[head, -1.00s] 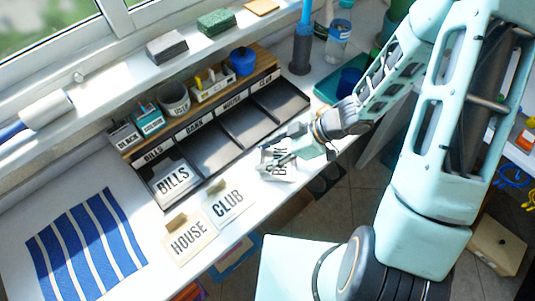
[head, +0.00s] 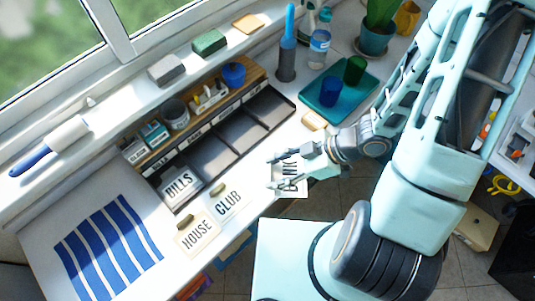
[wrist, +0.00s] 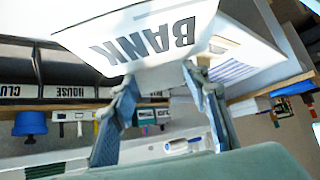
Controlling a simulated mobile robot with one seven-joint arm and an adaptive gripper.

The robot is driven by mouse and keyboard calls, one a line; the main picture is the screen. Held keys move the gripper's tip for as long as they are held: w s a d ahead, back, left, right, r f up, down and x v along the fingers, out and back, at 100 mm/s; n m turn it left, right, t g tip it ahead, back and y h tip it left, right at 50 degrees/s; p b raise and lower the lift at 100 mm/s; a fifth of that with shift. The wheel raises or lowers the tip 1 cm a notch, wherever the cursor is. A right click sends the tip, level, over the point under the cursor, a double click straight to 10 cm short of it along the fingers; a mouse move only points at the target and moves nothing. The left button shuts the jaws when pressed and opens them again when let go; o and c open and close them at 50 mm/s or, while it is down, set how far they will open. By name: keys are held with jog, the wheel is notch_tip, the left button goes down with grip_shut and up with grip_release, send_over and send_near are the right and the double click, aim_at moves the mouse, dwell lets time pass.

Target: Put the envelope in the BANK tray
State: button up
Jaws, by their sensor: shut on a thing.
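My gripper (head: 284,173) is shut on the edge of the white BANK envelope (head: 292,187), by the desk's front edge, right of the CLUB envelope. In the wrist view, the BANK envelope (wrist: 140,40) lies across the tips of my gripper (wrist: 158,80), its lettering upside down. The dark sorter has labelled compartments in a row: BILLS, BANK, HOUSE, CLUB from the left. The BANK tray (head: 207,158), second from left, looks empty. It is left of and behind my gripper.
The BILLS envelope (head: 180,184) lies in the leftmost compartment. The HOUSE envelope (head: 197,235) and CLUB envelope (head: 229,202) lie on the desk in front of the sorter. A teal tray (head: 316,101) with cups stands at the back right. A striped blue mat (head: 105,245) is at left.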

jog(key=s+r+p, duration=0.1)
jog(key=p, duration=0.2)
jog(key=shift+s+d+r, duration=0.1)
jog(key=shift+d, duration=0.25)
jog(key=shift+s+d+r+p, duration=0.25)
jog(key=shift+s+d+p, duration=0.4)
jog(key=shift+s+p, duration=0.35)
jog(key=shift+w, duration=0.1)
